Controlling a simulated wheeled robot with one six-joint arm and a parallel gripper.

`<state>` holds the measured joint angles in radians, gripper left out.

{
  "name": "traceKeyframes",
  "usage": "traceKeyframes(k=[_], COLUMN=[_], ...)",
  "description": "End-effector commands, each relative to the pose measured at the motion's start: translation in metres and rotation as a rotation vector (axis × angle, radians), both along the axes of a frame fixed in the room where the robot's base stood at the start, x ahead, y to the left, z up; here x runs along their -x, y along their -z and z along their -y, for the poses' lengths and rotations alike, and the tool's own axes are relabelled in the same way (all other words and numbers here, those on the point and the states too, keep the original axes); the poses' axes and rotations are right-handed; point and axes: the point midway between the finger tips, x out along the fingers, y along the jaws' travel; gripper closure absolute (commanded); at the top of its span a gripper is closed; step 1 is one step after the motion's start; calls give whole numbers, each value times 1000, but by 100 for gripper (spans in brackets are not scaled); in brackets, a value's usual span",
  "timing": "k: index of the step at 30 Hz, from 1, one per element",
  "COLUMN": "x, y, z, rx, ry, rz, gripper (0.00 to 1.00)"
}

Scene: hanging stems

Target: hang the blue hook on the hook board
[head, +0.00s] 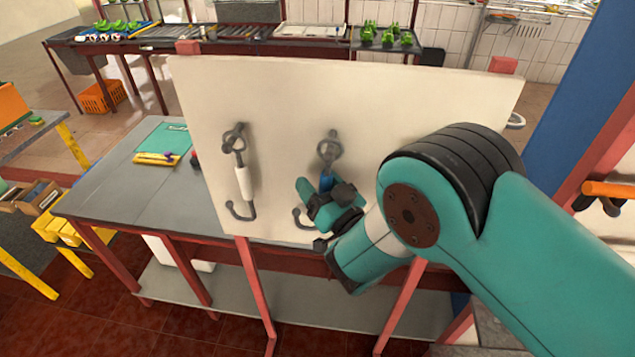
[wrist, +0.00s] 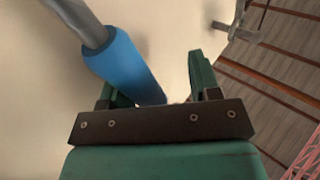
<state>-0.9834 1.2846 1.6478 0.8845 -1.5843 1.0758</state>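The blue hook has a grey metal ring at its top (head: 330,149), a blue sleeve (head: 327,179) and a grey curved lower end partly hidden by my gripper. It is upright against the white hook board (head: 285,110). The ring is at a peg; whether it is around the peg or only in front of it I cannot tell. In the wrist view, the blue sleeve (wrist: 128,65) runs down between the fingers of my gripper (wrist: 155,85). My gripper is open, with a clear gap between the sleeve and the right finger. In the head view my gripper (head: 325,203) is at the sleeve.
A second hook with a white sleeve (head: 244,184) hangs on the board to the left. A grey table (head: 130,190) with a green sheet (head: 163,141) stands behind and left. A blue post (head: 572,110) stands at the right. A grey metal piece (wrist: 238,25) shows in the wrist view.

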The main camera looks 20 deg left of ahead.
Motion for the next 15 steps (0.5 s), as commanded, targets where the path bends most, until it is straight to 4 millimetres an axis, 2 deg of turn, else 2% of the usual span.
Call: traceKeyframes(k=[8,15], x=[1,9], y=[4,13], z=[2,16], rx=[1,0], ry=[0,0], rz=[1,0], gripper=[43,43])
